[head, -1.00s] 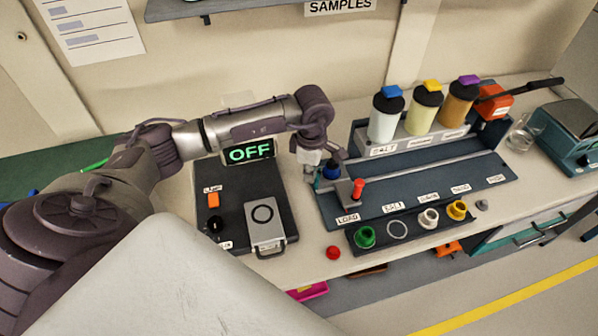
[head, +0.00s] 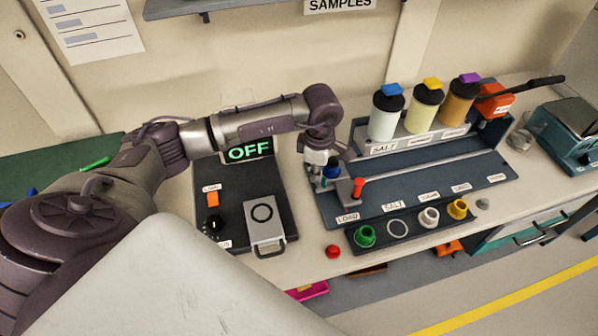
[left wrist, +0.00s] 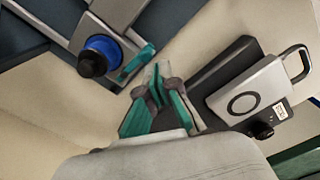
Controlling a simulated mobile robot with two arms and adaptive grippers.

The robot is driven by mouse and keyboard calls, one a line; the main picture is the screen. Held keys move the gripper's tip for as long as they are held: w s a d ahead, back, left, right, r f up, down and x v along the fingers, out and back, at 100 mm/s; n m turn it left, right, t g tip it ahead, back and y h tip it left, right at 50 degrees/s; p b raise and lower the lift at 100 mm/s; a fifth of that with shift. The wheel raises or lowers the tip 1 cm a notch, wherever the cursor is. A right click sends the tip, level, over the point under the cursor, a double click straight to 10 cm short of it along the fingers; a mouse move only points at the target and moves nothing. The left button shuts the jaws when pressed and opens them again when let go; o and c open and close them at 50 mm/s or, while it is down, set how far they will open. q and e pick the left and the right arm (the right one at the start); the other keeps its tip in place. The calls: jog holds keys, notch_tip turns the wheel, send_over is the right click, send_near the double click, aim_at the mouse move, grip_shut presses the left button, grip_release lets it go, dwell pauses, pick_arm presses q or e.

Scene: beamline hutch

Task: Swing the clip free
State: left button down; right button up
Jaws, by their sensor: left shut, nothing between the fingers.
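A small teal lever, which looks like the clip, shows in the left wrist view (left wrist: 137,64) beside a vial with a black cap (left wrist: 92,64) and blue collar (left wrist: 104,48). In the head view the blue collar (head: 331,171) is at the LOAD end of the dark rack (head: 420,183), partly hidden by my gripper. My left gripper (head: 326,174) is over that end; in the left wrist view its teal-padded fingers (left wrist: 158,76) are together and empty, close to the lever. I cannot tell whether they touch. My right gripper is out of view.
A red-knobbed post (head: 358,186) stands close to the gripper's right. A black control box (head: 238,190) with a grey latch plate lies left, before an OFF display (head: 250,150). Three capped bottles (head: 425,108) stand behind the rack; a tray of coloured rings (head: 410,228) is in front.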

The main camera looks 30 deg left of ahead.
pick_arm(q)
notch_tip(320, 180, up, 7)
jog(key=s+p, duration=0.1)
jog(key=p, duration=0.2)
jog(key=shift+a+p, duration=0.3)
jog(key=shift+a, duration=0.1)
jog(key=shift+f, duration=0.15)
dwell(0.3)
